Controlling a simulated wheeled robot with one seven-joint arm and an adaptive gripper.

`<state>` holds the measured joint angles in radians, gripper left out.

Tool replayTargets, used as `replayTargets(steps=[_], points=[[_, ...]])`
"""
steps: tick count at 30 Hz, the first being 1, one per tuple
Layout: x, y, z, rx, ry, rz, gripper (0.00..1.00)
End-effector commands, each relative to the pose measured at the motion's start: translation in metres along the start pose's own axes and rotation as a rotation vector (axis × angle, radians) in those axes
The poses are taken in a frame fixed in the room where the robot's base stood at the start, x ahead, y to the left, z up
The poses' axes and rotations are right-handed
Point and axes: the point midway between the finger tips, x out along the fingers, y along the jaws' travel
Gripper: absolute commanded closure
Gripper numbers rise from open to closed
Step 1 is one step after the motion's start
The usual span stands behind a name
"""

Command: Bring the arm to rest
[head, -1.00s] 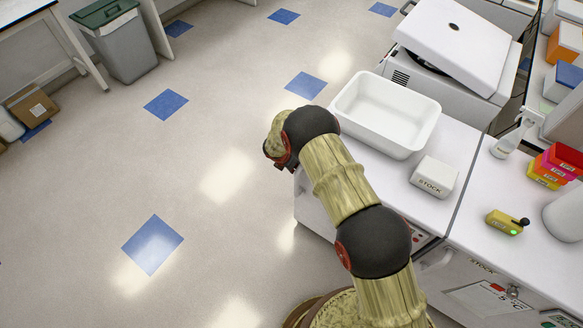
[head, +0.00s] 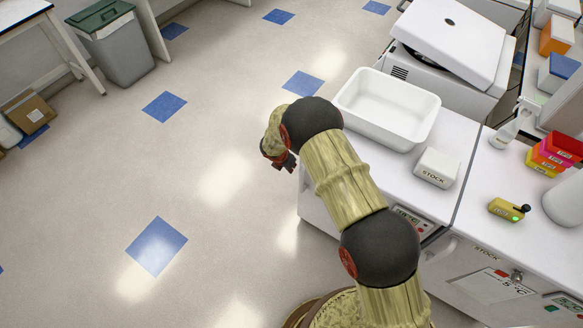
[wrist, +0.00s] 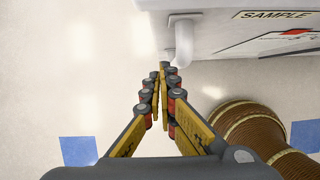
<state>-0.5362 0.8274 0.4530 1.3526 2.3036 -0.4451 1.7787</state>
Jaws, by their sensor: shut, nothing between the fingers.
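My gripper (wrist: 160,88) shows in the wrist view with its two fingers together at the tips and nothing between them. It points down past the side of a white cabinet (wrist: 225,30) marked SAMPLE, over bare floor. In the head view my arm is bent beside the white counter, with the wrist end left of the counter's edge. The gripper itself is mostly hidden there; only a small dark part (head: 284,161) shows below the wrist.
A white tray (head: 387,108) and a STOCK box (head: 436,167) stand on the counter beside my arm. A white machine with a tilted lid (head: 450,38) is behind. A grey bin (head: 122,48) stands at the far left. The floor (head: 215,130) to the left is clear.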

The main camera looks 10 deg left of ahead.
Motion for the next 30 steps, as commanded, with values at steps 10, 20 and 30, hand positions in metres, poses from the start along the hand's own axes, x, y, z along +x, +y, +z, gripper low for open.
replayTargets(steps=[10, 20, 30], points=[[-0.051, 0.000, -0.001, 0.000, 0.000, 0.002, 1.00], [-0.056, 0.000, -0.002, -0.002, 0.001, 0.000, 1.00], [-0.056, 0.032, -0.005, -0.404, -0.027, 0.132, 1.00]])
